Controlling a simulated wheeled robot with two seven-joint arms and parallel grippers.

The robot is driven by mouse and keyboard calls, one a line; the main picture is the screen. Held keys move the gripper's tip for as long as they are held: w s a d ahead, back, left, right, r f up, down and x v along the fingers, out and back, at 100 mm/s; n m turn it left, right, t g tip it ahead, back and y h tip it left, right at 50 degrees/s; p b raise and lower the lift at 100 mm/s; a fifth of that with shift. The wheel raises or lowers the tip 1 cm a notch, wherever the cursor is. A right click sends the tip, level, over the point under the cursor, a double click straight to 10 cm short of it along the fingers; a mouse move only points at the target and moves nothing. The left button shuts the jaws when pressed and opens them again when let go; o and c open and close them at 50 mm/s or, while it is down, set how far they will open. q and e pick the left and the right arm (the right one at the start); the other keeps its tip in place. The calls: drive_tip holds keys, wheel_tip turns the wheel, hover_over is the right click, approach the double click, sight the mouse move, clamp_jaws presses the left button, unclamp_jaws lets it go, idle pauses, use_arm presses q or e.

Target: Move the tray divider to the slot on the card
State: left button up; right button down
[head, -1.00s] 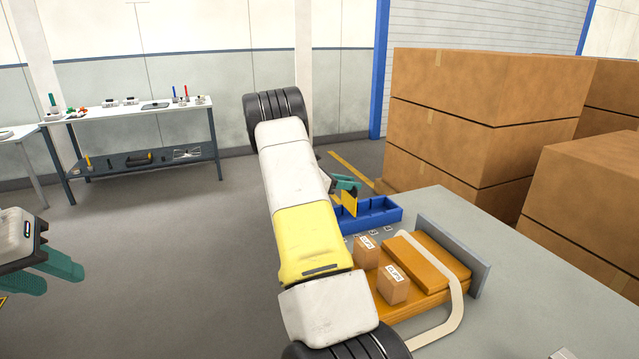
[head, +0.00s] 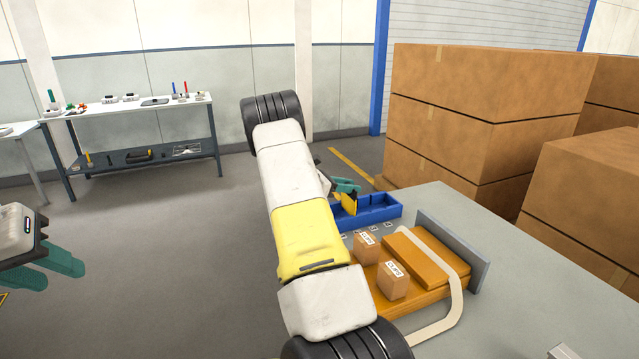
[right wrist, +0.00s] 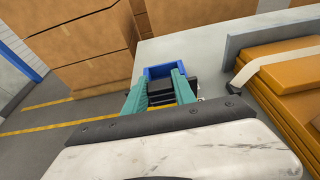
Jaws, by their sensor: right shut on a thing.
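The yellow tray divider (head: 349,203) is in the jaws of my right gripper (head: 346,187), at the left part of the blue tray (head: 384,213). It looks tilted in the head view. My arm hides part of the tray's left end, and I cannot tell whether the divider's lower edge is inside a slot. In the right wrist view, the teal fingers (right wrist: 159,92) reach over the blue tray (right wrist: 158,70), with a little yellow between them. Small white cards (head: 374,228) lie along the tray's near side; their marks are unreadable. My left gripper (head: 58,268) is open and empty, far left.
Two small cardboard boxes (head: 394,281) stand on an orange stack (head: 428,259) with a pale strap, beside a grey upright plate (head: 453,252). Large cartons (head: 480,120) stand behind the table. Bare grey tabletop (head: 530,305) lies at the right front.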

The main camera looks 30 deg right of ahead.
drive_tip(key=shift+f, duration=1.25)
drive_tip(key=c, duration=0.9)
unclamp_jaws()
drive_tip(key=shift+c, duration=0.2)
drive_tip(key=v, duration=0.7)
drive_tip(key=shift+a+r, duration=0.15)
drive_tip(key=shift+a, duration=0.2)
